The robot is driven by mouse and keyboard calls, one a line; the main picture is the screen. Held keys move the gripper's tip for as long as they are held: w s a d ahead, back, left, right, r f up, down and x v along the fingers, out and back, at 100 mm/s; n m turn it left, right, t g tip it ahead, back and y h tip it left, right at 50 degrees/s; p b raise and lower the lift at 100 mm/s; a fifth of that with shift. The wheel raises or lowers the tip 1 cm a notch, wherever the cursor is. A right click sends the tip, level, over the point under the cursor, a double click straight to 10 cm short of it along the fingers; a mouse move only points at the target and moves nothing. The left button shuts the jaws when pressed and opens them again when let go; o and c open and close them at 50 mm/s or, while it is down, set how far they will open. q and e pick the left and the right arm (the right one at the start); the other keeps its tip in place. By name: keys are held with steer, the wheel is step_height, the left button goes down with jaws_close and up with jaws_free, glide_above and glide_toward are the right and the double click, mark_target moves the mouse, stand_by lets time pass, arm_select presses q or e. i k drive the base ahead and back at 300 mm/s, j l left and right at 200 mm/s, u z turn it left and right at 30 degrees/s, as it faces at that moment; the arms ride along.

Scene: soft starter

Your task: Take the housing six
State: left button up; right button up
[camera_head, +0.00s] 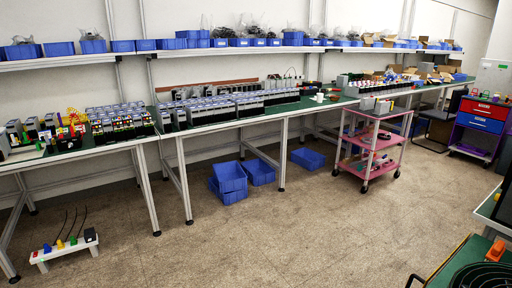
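Rows of grey and black device housings (195,112) stand on the long green-topped workbench (285,112) along the wall. Another group of similar units with coloured parts (120,122) stands further left on the bench. A few more units sit at the far left end (30,128). I cannot tell which one is housing six, as no number is readable at this distance. Neither of my grippers shows in the head view.
Blue bins line the shelf (190,54) above, and several blue bins (230,178) lie under the bench. A pink cart (375,142) and a red-and-blue cabinet (482,115) stand right. A low white stand (65,248) is at lower left. The middle floor is clear.

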mark_target(366, 103)
steer(key=i+j+u, duration=0.15)
steer(key=i, duration=0.25)
steer(key=i+j+u, duration=0.15)
steer(key=i+j, duration=0.15)
steer(key=i, duration=0.15)
steer(key=i+j+u, duration=0.15)
steer(key=i, duration=0.25)
steer(key=i+l+z, duration=0.15)
steer(key=i+z, duration=0.65)
steer(key=z, duration=0.2)
steer(key=i+j+z, duration=0.1)
steer(key=i+z, duration=0.4)
steer(key=i+l, duration=0.1)
steer(key=i, duration=0.6)
steer(key=i+l+z, duration=0.1)
steer(key=i, duration=0.65)
